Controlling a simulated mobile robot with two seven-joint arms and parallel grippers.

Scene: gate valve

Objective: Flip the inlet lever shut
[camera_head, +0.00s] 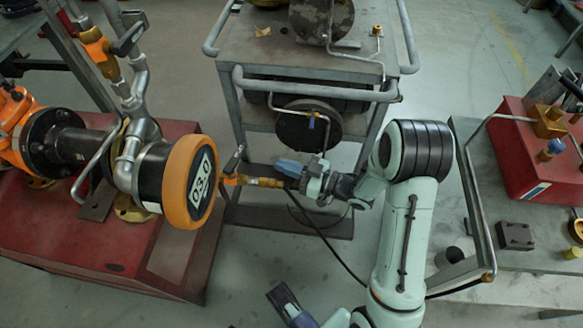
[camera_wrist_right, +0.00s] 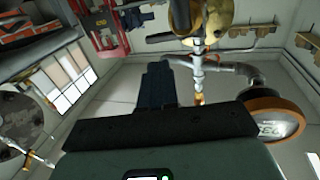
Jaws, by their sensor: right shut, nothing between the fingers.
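A small brass valve (camera_head: 243,181) with a thin dark lever (camera_head: 235,158) is beside the orange-rimmed gauge marked 03.0 (camera_head: 190,182). The lever stands up at a slant from the valve's left end. My right gripper (camera_head: 290,168), with blue fingers, is shut and empty just right of the valve; contact cannot be told. Its shut fingers (camera_wrist_right: 158,85) point up in the wrist view. A second valve, orange (camera_head: 100,48), has a dark lever (camera_head: 128,38) at upper left. Neither lever shows a readable inlet label. A dark blue finger of what looks like my left gripper (camera_head: 285,300) shows at the bottom.
Grey pipes run around the gauge above a red bench (camera_head: 75,240) at the left. A grey metal cart (camera_head: 290,55) stands behind my right gripper. A bench with a red box (camera_head: 530,165) is at the right. A dark cable hangs below the gripper.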

